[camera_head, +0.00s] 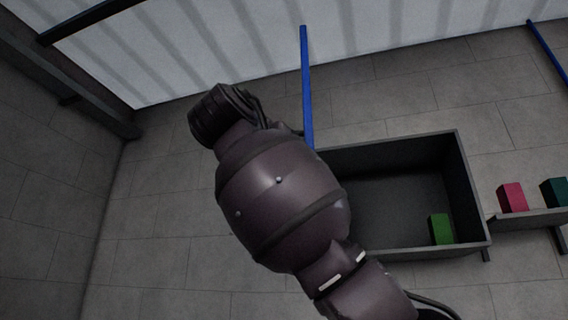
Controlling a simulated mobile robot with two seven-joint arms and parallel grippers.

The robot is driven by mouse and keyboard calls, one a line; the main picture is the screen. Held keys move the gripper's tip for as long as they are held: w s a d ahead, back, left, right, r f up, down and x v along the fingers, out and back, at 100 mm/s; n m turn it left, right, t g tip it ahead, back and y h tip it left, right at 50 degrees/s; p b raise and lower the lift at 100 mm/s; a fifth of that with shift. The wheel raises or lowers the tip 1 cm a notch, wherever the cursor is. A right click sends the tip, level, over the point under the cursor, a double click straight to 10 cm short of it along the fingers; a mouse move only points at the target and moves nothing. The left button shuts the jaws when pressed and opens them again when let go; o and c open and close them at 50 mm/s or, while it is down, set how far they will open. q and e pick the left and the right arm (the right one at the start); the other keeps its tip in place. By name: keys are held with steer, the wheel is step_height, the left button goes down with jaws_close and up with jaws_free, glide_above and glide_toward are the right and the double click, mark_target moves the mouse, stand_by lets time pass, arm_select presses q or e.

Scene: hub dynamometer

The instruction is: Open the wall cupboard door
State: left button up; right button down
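A dark grey box-shaped cupboard (463,190) is on the tiled wall, right of the middle. Its front shows open, and I see its inside. A green block (441,229) stands inside at the lower right. No door panel can be made out; the cupboard's left side is hidden behind my arm. One dark purple arm of mine comes up from the bottom, right of centre, and crosses the middle of the view. It ends in a dark ridged part left of the cupboard. No gripper fingers can be made out on it. My other arm does not show.
A shelf (539,219) right of the cupboard holds a pink block (512,197) and a dark teal block (555,192). A blue bar (306,90) rises above the cupboard's left side; another blue bar (547,50) is at upper right. The wall at lower left is bare.

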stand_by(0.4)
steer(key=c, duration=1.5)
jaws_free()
